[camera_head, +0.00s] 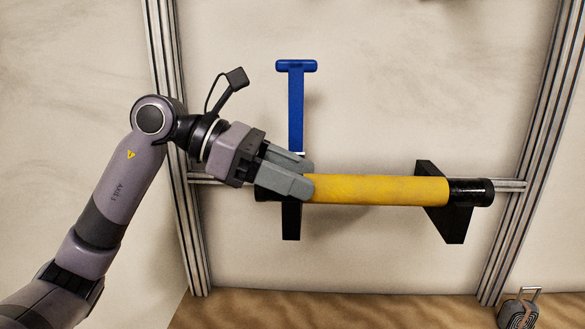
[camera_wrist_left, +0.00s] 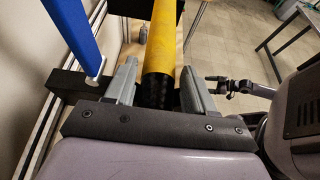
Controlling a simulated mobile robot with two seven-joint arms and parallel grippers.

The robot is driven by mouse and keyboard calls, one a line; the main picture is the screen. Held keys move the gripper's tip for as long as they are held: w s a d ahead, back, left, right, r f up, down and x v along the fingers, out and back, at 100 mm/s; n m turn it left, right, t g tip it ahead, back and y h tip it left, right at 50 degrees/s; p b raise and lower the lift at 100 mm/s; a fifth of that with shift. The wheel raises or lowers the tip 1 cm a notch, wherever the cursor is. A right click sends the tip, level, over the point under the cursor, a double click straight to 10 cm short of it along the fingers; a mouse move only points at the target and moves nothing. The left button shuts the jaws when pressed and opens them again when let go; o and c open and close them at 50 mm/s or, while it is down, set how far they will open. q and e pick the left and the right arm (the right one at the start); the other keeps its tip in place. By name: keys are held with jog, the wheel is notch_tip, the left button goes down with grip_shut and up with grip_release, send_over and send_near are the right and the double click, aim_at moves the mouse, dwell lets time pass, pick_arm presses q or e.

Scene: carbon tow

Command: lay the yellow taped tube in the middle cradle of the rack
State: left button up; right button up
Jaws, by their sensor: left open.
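The yellow tube (camera_head: 380,190) with black ends lies level across two black brackets (camera_head: 430,169) (camera_head: 291,222) of the rack, in front of its crossbar. In the left wrist view the tube (camera_wrist_left: 161,42) runs away from my left gripper. No other cradle can be told in the head view. A dark gripper-like end (camera_wrist_left: 228,88), seemingly my right one, is small in the left wrist view.
A blue T-shaped bar (camera_head: 296,100) stands up just above my left gripper, close to its fingers. Metal posts (camera_head: 165,100) (camera_head: 548,120) flank the tube. A wooden surface (camera_head: 400,312) lies below, with a grey object (camera_head: 519,308) at its right.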

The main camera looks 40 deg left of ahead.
pick_arm(q)
jog(key=b+v, duration=0.3)
jog(key=v, duration=0.9)
jog(key=shift+r, duration=0.35)
